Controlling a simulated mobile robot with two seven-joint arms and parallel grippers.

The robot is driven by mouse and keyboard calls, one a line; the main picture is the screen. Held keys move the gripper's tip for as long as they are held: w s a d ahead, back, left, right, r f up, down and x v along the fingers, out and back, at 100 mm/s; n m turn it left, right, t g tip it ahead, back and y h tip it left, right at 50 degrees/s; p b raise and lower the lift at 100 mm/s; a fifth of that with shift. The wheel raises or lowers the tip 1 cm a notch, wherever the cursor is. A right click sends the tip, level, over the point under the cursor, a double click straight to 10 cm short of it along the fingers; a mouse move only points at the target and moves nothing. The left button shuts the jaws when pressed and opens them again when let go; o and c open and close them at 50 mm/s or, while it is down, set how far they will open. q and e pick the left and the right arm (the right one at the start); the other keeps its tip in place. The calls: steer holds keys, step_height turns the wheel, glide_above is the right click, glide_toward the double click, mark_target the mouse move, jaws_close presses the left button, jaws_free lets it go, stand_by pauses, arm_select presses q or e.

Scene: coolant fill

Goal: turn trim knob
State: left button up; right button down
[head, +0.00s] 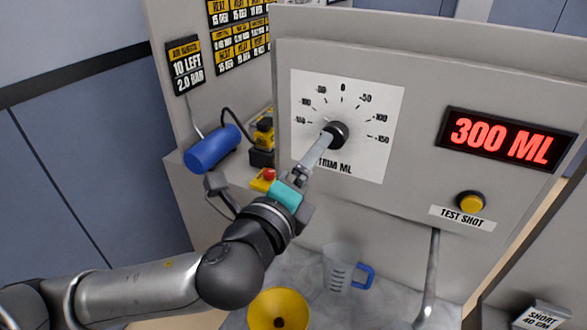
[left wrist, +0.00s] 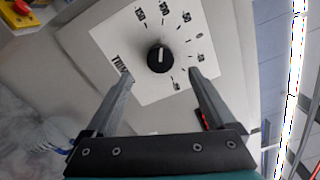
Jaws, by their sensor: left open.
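The trim knob (head: 338,134) is a round black knob in the middle of a white dial plate (head: 375,95) on the grey panel. In the left wrist view the knob (left wrist: 158,57) carries a white pointer line that points up the picture, roughly toward a label that seems to read 100. My left gripper (head: 325,139) reaches up to the knob from the lower left. In the left wrist view its fingers (left wrist: 160,76) are open, one on each side of the knob, with the knob just beyond the tips. Contact cannot be told. My right gripper is not in view.
A red display (head: 502,137) reads 300 ML. A yellow test shot button (head: 470,202) is below it. A clear jug (head: 340,268) with a blue handle, a yellow funnel (head: 278,310) and a metal pipe (head: 429,280) are below the panel. A blue cylinder (head: 212,148) is at left.

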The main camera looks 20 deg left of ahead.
arm_select(q)
steer(key=s+p, duration=0.5)
steer(key=s, duration=0.1)
steer(key=shift+s, duration=0.15)
stand_by(0.7)
